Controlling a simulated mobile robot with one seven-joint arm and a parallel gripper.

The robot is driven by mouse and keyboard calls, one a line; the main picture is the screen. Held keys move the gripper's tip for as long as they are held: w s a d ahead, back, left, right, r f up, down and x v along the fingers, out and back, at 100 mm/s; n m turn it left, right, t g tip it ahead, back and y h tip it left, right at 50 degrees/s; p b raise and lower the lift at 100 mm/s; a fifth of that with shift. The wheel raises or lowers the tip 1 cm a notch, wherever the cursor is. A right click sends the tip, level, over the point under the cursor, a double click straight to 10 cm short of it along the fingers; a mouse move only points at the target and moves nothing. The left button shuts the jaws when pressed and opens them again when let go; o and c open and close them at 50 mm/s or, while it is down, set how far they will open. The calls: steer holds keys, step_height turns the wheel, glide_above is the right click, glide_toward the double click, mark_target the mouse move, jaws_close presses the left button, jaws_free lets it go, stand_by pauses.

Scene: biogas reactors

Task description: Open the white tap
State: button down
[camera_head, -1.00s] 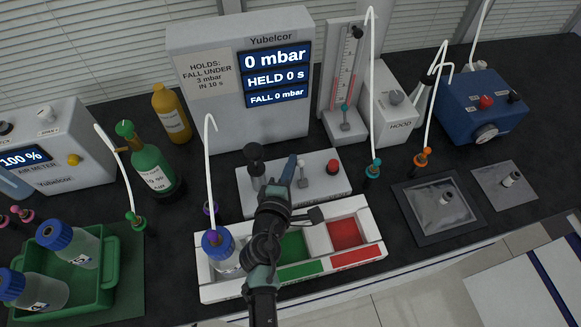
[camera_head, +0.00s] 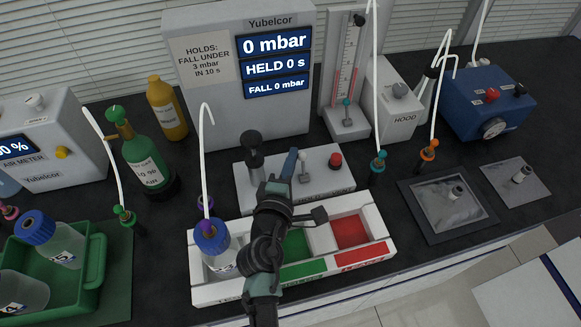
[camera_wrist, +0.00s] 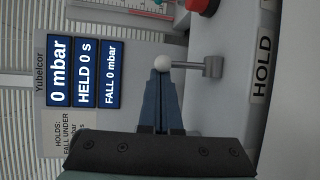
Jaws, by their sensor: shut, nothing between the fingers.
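The white tap (camera_head: 303,168) stands on the white console behind the tray, between a black knob and a red button. In the wrist view its grey lever (camera_wrist: 188,65) lies sideways from a grey post and ends in a white ball (camera_wrist: 162,63). My gripper (camera_head: 292,154) is over the console, just left of the tap in the head view. In the wrist view its blue fingers (camera_wrist: 161,80) are together and empty, with their tips right at the ball. I cannot tell whether they touch it.
A red button (camera_head: 335,160) and a black knob (camera_head: 253,143) flank the tap on the console (camera_head: 325,183). The Yubelcor display (camera_head: 277,62) behind reads 0 mbar.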

mark_target(300, 158)
steer(key=shift+d+f+b, duration=0.15)
steer(key=shift+f+b, duration=0.15)
steer(key=shift+b, duration=0.25)
steer(key=shift+s+b, duration=0.15)
steer(key=shift+b, duration=0.4)
steer(key=t+b, duration=0.1)
steer(key=b, duration=0.2)
steer(key=s+m+t+b, duration=0.1)
steer(key=b, duration=0.3)
steer(key=shift+s+d+r+t+h, duration=0.1)
steer(key=shift+s+d+t+h, duration=0.1)
steer(key=shift+d+t+h, duration=0.15)
steer(key=shift+s+d+b, duration=0.15)
steer(key=shift+s+b, duration=0.35)
steer(key=shift+b, duration=0.55)
steer(key=shift+r, duration=0.2)
steer(key=shift+s+f, duration=0.15)
steer(key=shift+s, duration=0.35)
steer(key=s+b, duration=0.1)
steer(key=s, duration=0.2)
steer(key=s+a+b, duration=0.1)
steer(key=s, duration=0.3)
steer(key=s+a+f, duration=0.1)
steer(key=s, duration=0.2)
steer(key=shift+s+b, duration=0.4)
steer(key=shift+s+r, duration=0.1)
steer(key=shift+s, duration=0.4)
